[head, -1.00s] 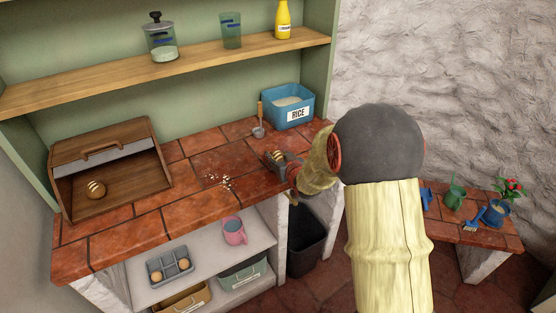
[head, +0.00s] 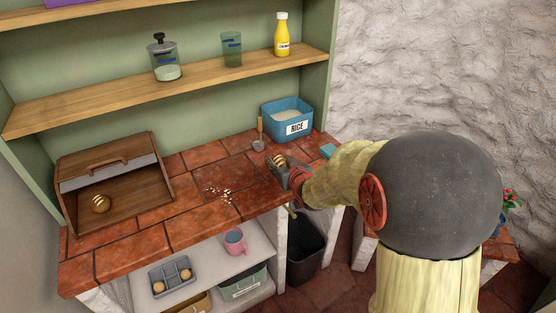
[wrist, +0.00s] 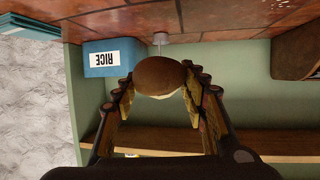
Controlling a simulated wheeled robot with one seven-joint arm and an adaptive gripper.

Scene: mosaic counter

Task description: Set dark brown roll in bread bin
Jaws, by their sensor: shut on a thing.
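My gripper (head: 283,165) is shut on a brown roll with pale stripes (head: 278,160), near the right end of the tiled counter. In the wrist view the dark brown roll (wrist: 160,77) sits between both fingers of my gripper (wrist: 160,88). The wooden bread bin (head: 140,193) stands open at the left of the counter, well left of my gripper. Another striped roll (head: 100,204) lies inside it at the left. A dark brown part of what looks like the bin (wrist: 297,55) shows at the wrist view's right edge.
A blue rice tub (head: 287,121) and a small scoop (head: 259,136) stand behind my gripper. Pale crumbs (head: 220,194) lie on the counter (head: 190,215) between gripper and bin. A wooden shelf (head: 200,79) runs above. A pink mug (head: 235,242) stands on the lower shelf.

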